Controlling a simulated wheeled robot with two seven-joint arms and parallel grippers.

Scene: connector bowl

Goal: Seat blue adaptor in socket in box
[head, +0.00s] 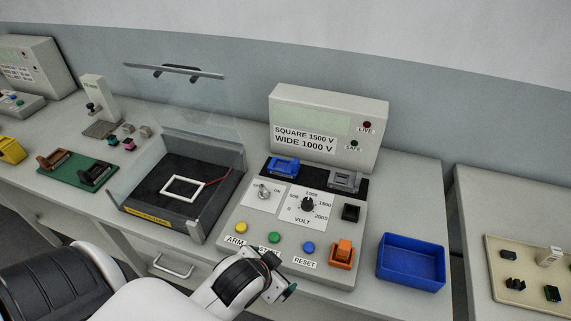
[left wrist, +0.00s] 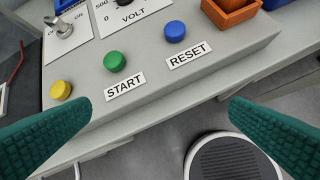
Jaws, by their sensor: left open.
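The blue adaptor (head: 284,166) sits on the black strip of the tester, below its sign panel. The open-topped box (head: 136,215) has clear walls, a raised clear lid and a black floor. A white square frame (head: 183,187) with a red wire lies on that floor; I cannot tell whether it is the socket. My left gripper (head: 277,286) is in front of the tester's near edge, close to the buttons. In the left wrist view its green-padded fingers (left wrist: 161,106) are wide apart with nothing between them. My right gripper is not in view.
The tester has a grey adaptor (head: 344,180), a dial (head: 307,204), yellow, green and blue buttons (head: 308,247), and an orange part (head: 342,254). A blue bin (head: 411,262) stands right of it. A green board (head: 76,171) with brown and black parts is at left.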

